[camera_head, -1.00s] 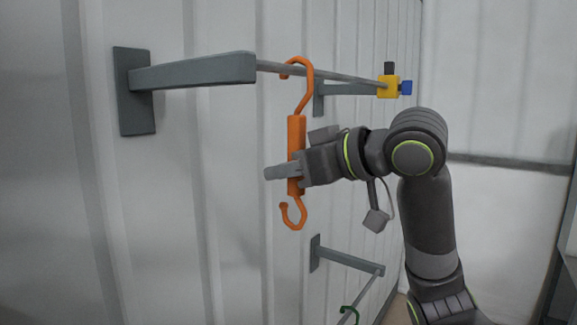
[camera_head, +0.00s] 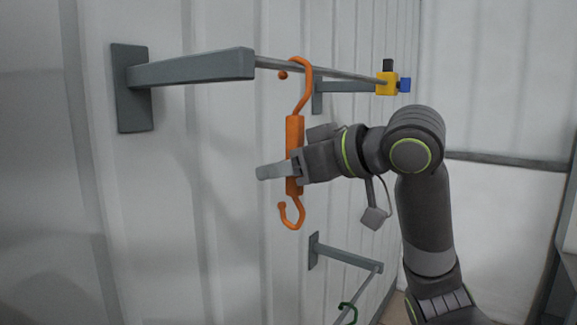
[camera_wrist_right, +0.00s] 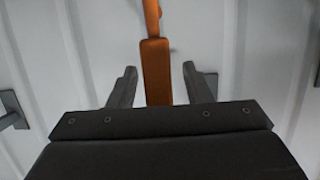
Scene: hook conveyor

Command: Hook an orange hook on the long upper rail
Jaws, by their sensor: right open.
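The orange hook (camera_head: 295,133) hangs upright, with its upper curve over the long upper rail (camera_head: 325,72) and its tip showing below the rail. Its lower curve hangs free. My right gripper (camera_head: 280,170) is at the lower half of the hook's body, coming from the right, with its jaws open. In the right wrist view the orange hook (camera_wrist_right: 156,70) stands between the two spread fingers of my right gripper (camera_wrist_right: 152,88), with a gap on each side. My left gripper is not in view.
A grey wall bracket (camera_head: 190,69) carries the rail's near end. A yellow and blue end piece (camera_head: 387,84) sits at the far end. Below is a lower bracket (camera_head: 345,257) with a green hook (camera_head: 346,309). A ribbed wall stands close behind.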

